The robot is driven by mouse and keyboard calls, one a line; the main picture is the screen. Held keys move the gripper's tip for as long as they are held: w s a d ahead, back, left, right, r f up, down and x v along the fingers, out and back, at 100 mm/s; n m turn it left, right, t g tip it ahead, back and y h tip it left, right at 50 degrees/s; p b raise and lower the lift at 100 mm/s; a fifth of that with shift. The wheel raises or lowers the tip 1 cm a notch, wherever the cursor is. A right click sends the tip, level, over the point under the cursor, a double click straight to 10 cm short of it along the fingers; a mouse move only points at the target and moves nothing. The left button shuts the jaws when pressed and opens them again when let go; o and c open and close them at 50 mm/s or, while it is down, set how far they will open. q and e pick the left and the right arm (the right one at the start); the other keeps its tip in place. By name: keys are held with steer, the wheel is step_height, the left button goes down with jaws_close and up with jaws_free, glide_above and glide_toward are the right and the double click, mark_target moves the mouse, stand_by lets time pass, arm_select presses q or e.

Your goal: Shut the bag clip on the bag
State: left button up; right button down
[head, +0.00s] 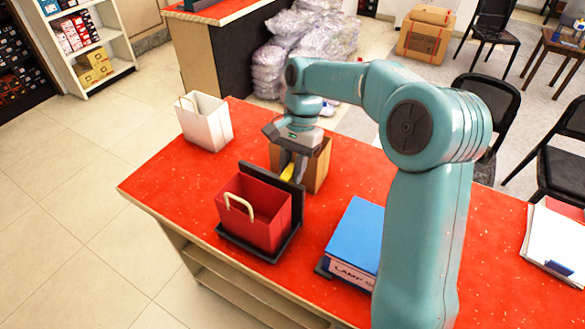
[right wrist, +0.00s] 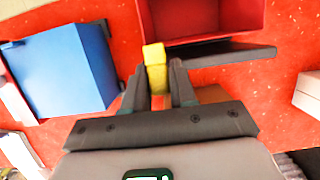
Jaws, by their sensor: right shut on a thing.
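A red bag (head: 254,215) with a cream handle stands upright in a black stand (head: 259,252) on the red counter. Its top looks open, and its red inside shows in the right wrist view (right wrist: 200,20). My right gripper (head: 293,172) is just behind the stand's back panel, above and to the right of the bag. It is shut on a small yellow piece, which looks like the bag clip (head: 287,171). In the right wrist view the yellow clip (right wrist: 155,70) sticks out between the fingertips, apart from the bag. My left gripper is not in view.
A brown bag (head: 318,165) stands right behind my right gripper. A white bag (head: 205,123) stands at the counter's far left. A blue box (head: 355,240) sits right of the stand. Papers (head: 553,245) lie at the right. The counter's left corner is clear.

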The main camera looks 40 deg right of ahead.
mark_target(290, 184)
steer(key=shift+a+f+t+h+b, duration=0.2)
steer(key=shift+a+t+h+b, duration=0.15)
steer(key=shift+h+b, duration=0.3)
steer(key=a+t+h+b, duration=0.1)
steer(key=h+b, duration=0.2)
steer(key=b, duration=0.2)
steer(key=a+f+t+h+b, duration=0.1)
steer(key=h+b, duration=0.3)
steer(key=b, duration=0.2)
steer(key=s+f+t+h+b, duration=0.1)
steer(key=h+b, duration=0.3)
steer(key=b, duration=0.2)
steer(key=shift+a+f, duration=0.1)
steer(key=shift+a, duration=0.3)
steer(key=shift+h+b, duration=0.85)
steer(key=shift+b, duration=0.35)
steer(key=c, duration=1)
jaws_free()
